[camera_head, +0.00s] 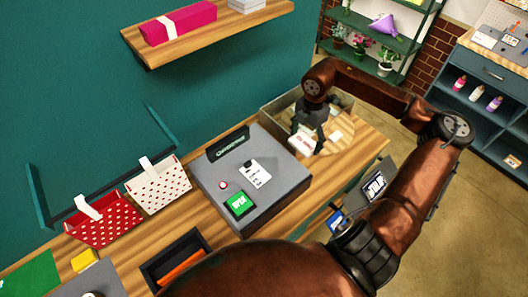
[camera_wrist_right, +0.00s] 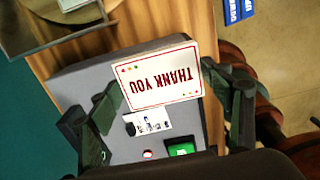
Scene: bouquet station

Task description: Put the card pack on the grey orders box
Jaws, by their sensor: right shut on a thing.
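The card pack (camera_wrist_right: 161,76) is a white block with a red border and THANK YOU lettering, upside down in the right wrist view. My right gripper (camera_wrist_right: 172,86) is shut on it, with a dark finger at either side. In the head view the pack (camera_head: 302,144) hangs under my right gripper (camera_head: 308,134), by the far right corner of the grey orders box (camera_head: 210,184). The pack looks held above the counter; its exact height is hard to tell. The box has a dark sign standing at its back. My left gripper is out of view.
On the box lie a white printed card (camera_head: 254,173), a green pack (camera_head: 239,203) and a small round red-and-white item (camera_head: 223,185). The box's right part is bare. Dotted gift bags (camera_head: 158,190) stand left.

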